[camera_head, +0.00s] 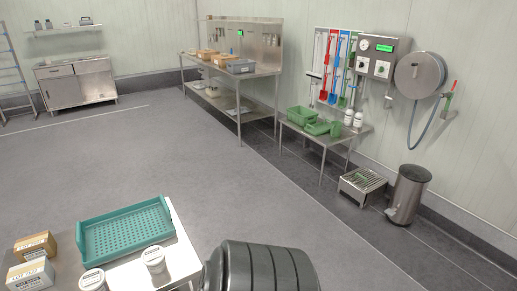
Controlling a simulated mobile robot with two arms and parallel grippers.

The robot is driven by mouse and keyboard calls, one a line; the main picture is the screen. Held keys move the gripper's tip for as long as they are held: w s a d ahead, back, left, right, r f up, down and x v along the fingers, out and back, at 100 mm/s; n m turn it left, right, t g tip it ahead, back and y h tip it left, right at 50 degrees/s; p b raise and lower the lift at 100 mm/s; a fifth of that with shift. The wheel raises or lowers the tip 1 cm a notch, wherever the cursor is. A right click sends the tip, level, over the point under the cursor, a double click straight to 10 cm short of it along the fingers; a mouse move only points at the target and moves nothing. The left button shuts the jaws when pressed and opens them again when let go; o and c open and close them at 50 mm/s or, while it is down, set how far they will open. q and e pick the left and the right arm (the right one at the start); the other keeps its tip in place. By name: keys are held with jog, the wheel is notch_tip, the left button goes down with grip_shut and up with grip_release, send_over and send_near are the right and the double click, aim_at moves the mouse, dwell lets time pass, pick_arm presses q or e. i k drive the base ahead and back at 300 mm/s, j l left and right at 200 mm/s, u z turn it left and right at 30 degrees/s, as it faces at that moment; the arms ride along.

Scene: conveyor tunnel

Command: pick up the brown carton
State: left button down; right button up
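A brown carton (35,246) with a dark printed label stands at the lower left, left of the teal tray. A second, paler carton (31,273) with a printed lot label stands just in front of it, cut off by the bottom edge of the view. I cannot tell if the two cartons touch. Neither my left nor my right gripper shows in the head view.
A teal perforated tray (126,206) and two white lidded tubs (154,260) (92,279) are on the near white table (187,259). Steel tables (270,72) (335,138) line the right wall beside a bin (408,195). The middle floor is clear.

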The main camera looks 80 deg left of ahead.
aim_at(28, 248)
jog(key=u, duration=4.45)
